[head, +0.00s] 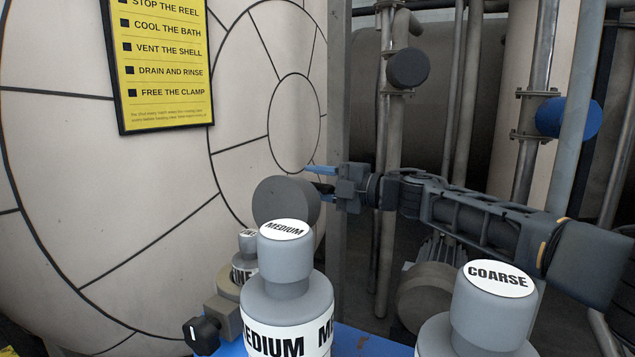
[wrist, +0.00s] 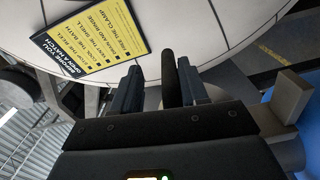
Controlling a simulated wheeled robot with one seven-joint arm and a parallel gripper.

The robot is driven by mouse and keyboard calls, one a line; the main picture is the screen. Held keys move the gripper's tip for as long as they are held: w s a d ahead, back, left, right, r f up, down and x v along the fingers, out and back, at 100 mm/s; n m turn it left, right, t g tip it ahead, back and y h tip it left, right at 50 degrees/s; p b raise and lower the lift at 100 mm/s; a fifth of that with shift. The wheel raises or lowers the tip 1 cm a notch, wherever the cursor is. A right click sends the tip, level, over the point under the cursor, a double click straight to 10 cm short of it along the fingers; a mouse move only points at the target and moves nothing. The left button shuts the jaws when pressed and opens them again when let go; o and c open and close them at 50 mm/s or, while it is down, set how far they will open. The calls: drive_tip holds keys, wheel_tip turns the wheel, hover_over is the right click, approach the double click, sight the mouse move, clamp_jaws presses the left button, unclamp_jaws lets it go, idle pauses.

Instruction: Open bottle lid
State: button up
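My gripper (head: 321,178) is behind and above the MEDIUM lid, pointing left. Its blue fingers are apart in the wrist view (wrist: 160,66), and no bottle shows between them.
A dark grey disc (head: 287,201) is close to my fingertips; a dark upright piece (wrist: 169,76) shows between or beyond the fingers. A large pale round vessel (head: 140,200) with a yellow sign (head: 163,65) fills the left. Pipes (head: 465,90) stand behind my arm.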

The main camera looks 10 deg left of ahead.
drive_tip(key=shift+d, duration=0.1)
drive_tip(key=v, duration=0.7)
drive_tip(key=shift+s+d+b, duration=0.15)
drive_tip(key=shift+d+b, duration=0.1)
drive_tip(key=shift+b, duration=0.2)
drive_tip(key=shift+d, duration=0.1)
